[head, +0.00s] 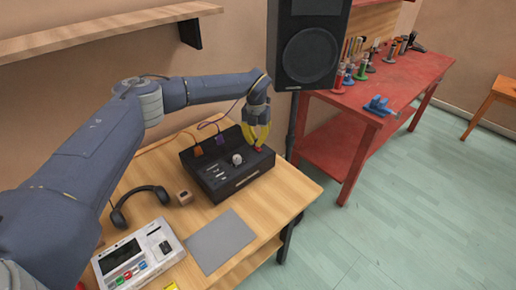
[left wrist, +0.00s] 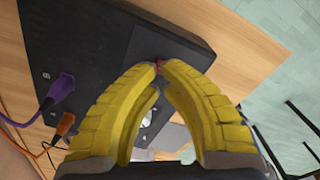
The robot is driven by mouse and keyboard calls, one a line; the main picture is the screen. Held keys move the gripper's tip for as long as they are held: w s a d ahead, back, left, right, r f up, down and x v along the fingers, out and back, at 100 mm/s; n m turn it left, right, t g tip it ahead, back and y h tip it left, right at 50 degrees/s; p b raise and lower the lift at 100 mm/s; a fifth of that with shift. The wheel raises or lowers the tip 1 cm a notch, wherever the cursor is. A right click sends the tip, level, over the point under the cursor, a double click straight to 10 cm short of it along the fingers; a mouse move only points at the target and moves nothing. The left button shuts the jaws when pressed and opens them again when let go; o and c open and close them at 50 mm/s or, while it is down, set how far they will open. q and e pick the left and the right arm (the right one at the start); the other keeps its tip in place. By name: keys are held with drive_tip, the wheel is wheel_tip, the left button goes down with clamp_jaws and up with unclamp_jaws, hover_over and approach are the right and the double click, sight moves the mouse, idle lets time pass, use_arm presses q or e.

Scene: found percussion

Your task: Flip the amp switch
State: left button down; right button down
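The amp (head: 228,180) is a black box with a raised back panel on the wooden desk, with sliders and a pale knob (head: 237,159) on top. A small red switch (head: 259,149) sits near its right back corner. My left gripper (head: 257,143) has yellow fingers and points down at the switch. In the left wrist view the fingertips (left wrist: 160,68) come together, with the red switch (left wrist: 159,65) showing right at them. I cannot tell whether they pinch it or only touch it. The amp also shows in the left wrist view (left wrist: 105,45). My right gripper is not in view.
Orange and purple plugs with cables enter the amp's back left. Headphones (head: 140,206), a small wooden cube (head: 184,197), a grey pad (head: 221,241) and a white device (head: 137,257) lie in front. A black speaker (head: 309,50) stands behind right, near a red bench (head: 385,85).

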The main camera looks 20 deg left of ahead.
sight(256, 147)
use_arm(q)
drive_tip(key=shift+f, duration=1.55)
idle(0.9)
drive_tip(key=shift+r, duration=0.1)
drive_tip(key=shift+r, duration=3.4)
